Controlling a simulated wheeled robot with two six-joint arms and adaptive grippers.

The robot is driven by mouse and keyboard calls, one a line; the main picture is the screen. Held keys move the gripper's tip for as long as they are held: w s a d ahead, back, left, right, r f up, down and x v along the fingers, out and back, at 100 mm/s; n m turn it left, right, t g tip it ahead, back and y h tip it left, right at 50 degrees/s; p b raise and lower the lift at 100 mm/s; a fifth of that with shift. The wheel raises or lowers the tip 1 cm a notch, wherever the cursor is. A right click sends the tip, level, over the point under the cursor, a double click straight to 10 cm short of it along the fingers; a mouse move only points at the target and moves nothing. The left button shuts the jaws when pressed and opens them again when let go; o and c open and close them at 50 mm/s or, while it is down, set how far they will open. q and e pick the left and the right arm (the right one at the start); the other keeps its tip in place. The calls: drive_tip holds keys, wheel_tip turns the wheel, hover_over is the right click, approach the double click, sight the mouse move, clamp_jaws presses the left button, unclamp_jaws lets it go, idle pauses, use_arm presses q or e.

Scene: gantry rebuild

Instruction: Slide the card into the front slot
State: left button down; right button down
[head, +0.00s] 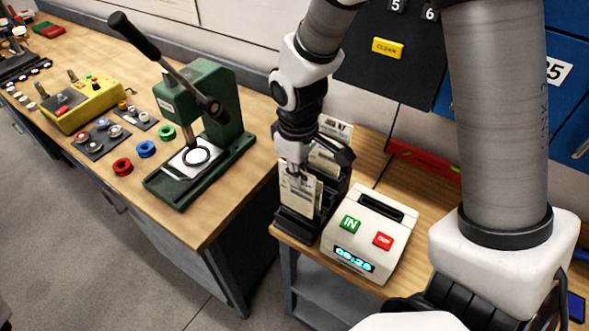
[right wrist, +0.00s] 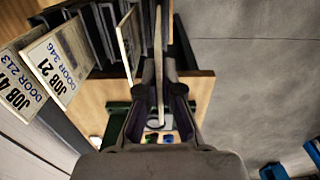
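My right gripper (head: 298,172) is above the front of a black card rack (head: 292,224) and points down. It is shut on a pale card (head: 297,194), which also shows edge-on between the fingers in the right wrist view (right wrist: 158,45). The card stands roughly upright at the rack's front end. I cannot tell whether its lower edge is inside the front slot. Other cards stand behind it in the rack, among them a "JOB 21 DOOR 346" card (right wrist: 55,65) and a "DOOR 213" card (right wrist: 18,82). My left gripper is not in view.
A white time clock (head: 384,225) with a green IN button and a red button stands just right of the rack. A green lever press (head: 225,110) stands on the left bench, with coloured rings beside it. The rack is near the bench's front edge.

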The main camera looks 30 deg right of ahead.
sight(295, 198)
drive_tip(key=shift+s+f+b, duration=0.25)
drive_tip(key=shift+f+b, duration=0.05)
drive_tip(key=shift+f, duration=0.1)
drive_tip(key=f+b, duration=0.4)
drive_tip(key=shift+w, duration=0.4)
drive_tip(key=shift+w+f+b, duration=0.2)
drive_tip(key=shift+f+b, duration=0.5)
drive_tip(key=shift+w+f, duration=0.1)
drive_tip(key=shift+f, duration=0.1)
drive_tip(key=shift+f+b, duration=0.3)
drive_tip(key=shift+f, duration=0.25)
